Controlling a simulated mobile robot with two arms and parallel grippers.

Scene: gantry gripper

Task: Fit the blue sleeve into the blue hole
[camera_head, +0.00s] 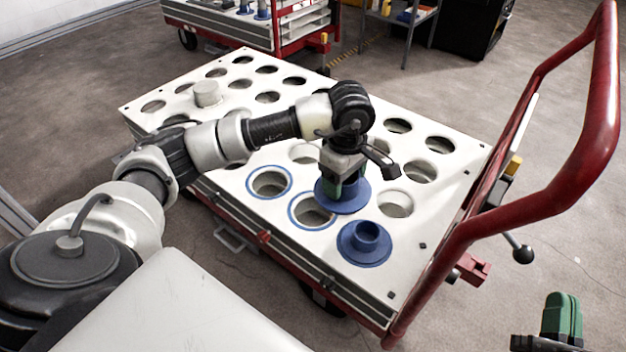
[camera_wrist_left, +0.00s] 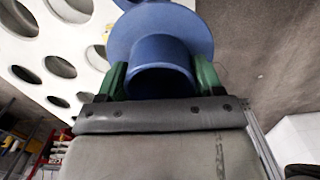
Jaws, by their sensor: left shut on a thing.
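My left gripper (camera_head: 344,184) points down over the white cart top and is shut on a blue sleeve (camera_head: 335,207). In the left wrist view the green fingers (camera_wrist_left: 161,78) clasp the tube of the sleeve (camera_wrist_left: 160,48), its wide flange on the far side. Two empty blue-ringed holes, one on the left (camera_head: 269,184) and one nearer the sleeve (camera_head: 312,212), lie to its left in the head view. The held flange overlaps the nearer ring's edge in that view; its exact height is unclear. My right gripper (camera_head: 562,316) shows at the lower right, away from the cart.
A second blue sleeve (camera_head: 365,246) sits flange-down on the cart top near the front corner. The cart top (camera_head: 420,255) has several plain holes and a grey cylinder (camera_head: 207,94). A red handle (camera_head: 590,130) rises on the right. Another cart (camera_head: 290,40) stands behind.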

